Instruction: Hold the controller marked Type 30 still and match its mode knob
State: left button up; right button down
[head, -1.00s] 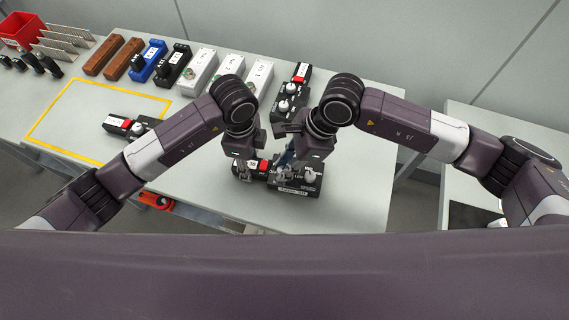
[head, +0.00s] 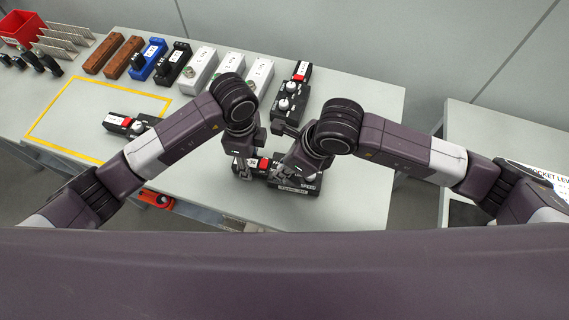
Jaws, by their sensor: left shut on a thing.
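A black controller (head: 312,184) with a red patch and a white front label lies near the table's front edge; the label is too small to read. My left gripper (head: 243,173) is shut on its left end. My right gripper (head: 281,172) reaches down over the middle of this controller, just left of its right-end knob. Its fingertips are partly hidden, so I cannot tell whether they are open or touch a knob. Another black controller with white knobs (head: 286,112) stands behind, and a third (head: 121,122) lies in the yellow outline, partly hidden by my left arm.
White, black, blue and brown boxes stand in a row along the back (head: 199,70). A red bin (head: 20,27) and metal racks are at the far left. The table (head: 362,150) is clear to the right. An orange item (head: 156,198) shows below the front edge.

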dwell(0.3)
jog(key=c, duration=1.7)
grip_release()
jog(key=shift+c, duration=0.2)
jog(key=v, duration=1.2)
pick_arm(q)
jog(key=o, duration=1.4)
